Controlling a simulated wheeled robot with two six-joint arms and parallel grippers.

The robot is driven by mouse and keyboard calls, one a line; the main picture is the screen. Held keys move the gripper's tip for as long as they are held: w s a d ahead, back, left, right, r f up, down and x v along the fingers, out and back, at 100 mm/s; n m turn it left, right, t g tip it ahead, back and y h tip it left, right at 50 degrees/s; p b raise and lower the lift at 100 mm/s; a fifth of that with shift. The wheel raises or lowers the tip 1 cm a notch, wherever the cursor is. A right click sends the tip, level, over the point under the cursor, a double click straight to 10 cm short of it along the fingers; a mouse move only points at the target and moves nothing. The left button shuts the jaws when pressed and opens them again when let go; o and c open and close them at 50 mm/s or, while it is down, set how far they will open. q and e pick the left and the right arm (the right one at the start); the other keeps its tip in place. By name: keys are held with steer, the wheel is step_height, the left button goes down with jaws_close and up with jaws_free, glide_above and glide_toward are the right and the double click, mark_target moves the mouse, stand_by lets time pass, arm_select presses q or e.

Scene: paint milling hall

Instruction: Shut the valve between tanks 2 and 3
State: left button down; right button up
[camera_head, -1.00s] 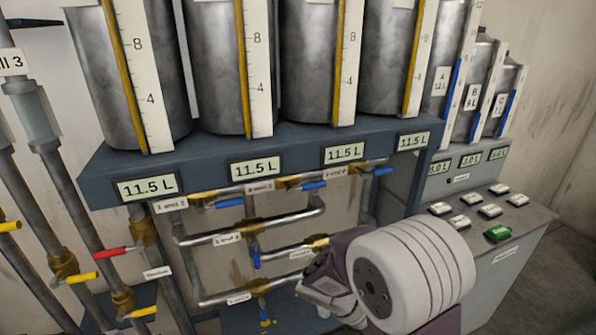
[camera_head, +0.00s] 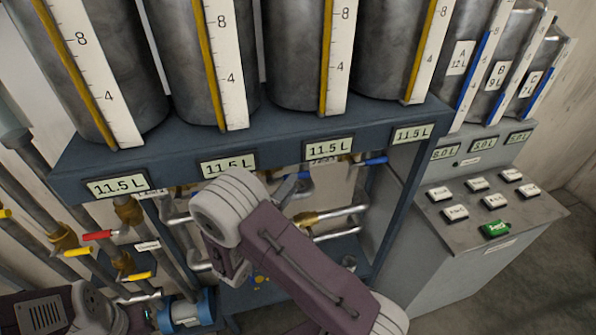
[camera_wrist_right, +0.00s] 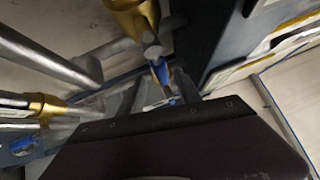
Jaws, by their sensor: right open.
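Between the second and third tank displays, below the shelf, a blue valve handle (camera_head: 305,184) shows in the head view, partly hidden by my right arm. My right gripper (camera_head: 287,190) is beside it. In the right wrist view, a blue handle (camera_wrist_right: 160,71) on a grey stem under a brass valve body (camera_wrist_right: 132,14) lies between the open fingers of my right gripper (camera_wrist_right: 158,90). I cannot tell whether the fingers touch it. The valve's label is not readable.
Another blue handle (camera_head: 375,161) is to the right, near the rack's post. Steel pipes (camera_head: 345,213) run below and behind my right arm. The dark blue shelf (camera_head: 270,134) overhangs the valves. A button console (camera_head: 455,228) stands at the right. Red and yellow handles are at the left.

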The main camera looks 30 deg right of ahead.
steer(key=x, duration=0.3)
steer(key=shift+w+d+r+p, duration=0.1)
steer(key=shift+d+p, duration=0.25)
steer(key=shift+d, duration=0.05)
steer(key=shift+w+d+r, duration=0.1)
steer(key=shift+d+r, duration=0.1)
steer(key=shift+w, duration=0.15)
steer(key=shift+d+f, duration=0.15)
steer(key=shift+c, duration=0.3)
jaws_close()
steer(key=shift+d, duration=0.1)
steer(key=shift+f, duration=0.1)
